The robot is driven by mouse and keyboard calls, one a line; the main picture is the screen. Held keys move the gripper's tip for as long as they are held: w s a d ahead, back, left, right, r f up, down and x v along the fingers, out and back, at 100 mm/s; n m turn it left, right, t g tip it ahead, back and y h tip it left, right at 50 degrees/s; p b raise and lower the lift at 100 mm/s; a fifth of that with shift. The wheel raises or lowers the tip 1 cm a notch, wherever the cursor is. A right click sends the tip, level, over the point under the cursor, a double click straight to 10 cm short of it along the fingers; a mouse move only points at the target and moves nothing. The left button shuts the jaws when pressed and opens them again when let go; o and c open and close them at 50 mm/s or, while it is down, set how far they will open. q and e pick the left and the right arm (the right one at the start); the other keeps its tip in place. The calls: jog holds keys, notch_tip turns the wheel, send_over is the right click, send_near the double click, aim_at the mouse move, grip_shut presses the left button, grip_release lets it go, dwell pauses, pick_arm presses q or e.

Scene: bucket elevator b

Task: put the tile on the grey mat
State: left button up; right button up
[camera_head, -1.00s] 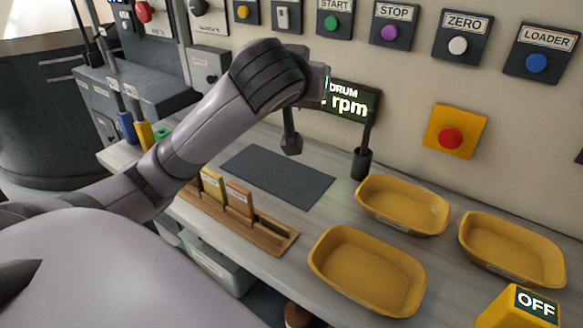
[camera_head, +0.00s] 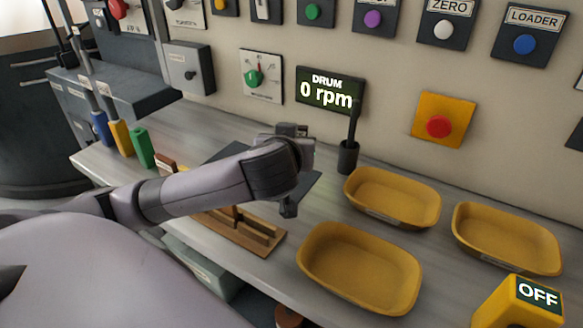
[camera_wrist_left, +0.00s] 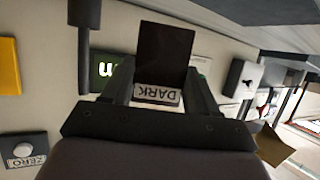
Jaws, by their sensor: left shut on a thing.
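My left gripper (camera_wrist_left: 158,92) is shut on a dark brown tile (camera_wrist_left: 165,45) with a white label reading DARK. In the left wrist view the tile stands out between the two fingers, against the wall panel. My right gripper is not in view.
A wooden rack (camera_head: 262,238) lies in front of the mat, partly behind my arm. Yellow trays (camera_head: 395,197) (camera_head: 360,268) stand to the right. Blue, yellow and green handles stand at the left.

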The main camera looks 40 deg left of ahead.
pick_arm(q)
jog(key=shift+f, duration=2.7)
jog(key=shift+f+b, duration=0.15)
jog(key=shift+b, duration=0.2)
jog(key=o, duration=1.1)
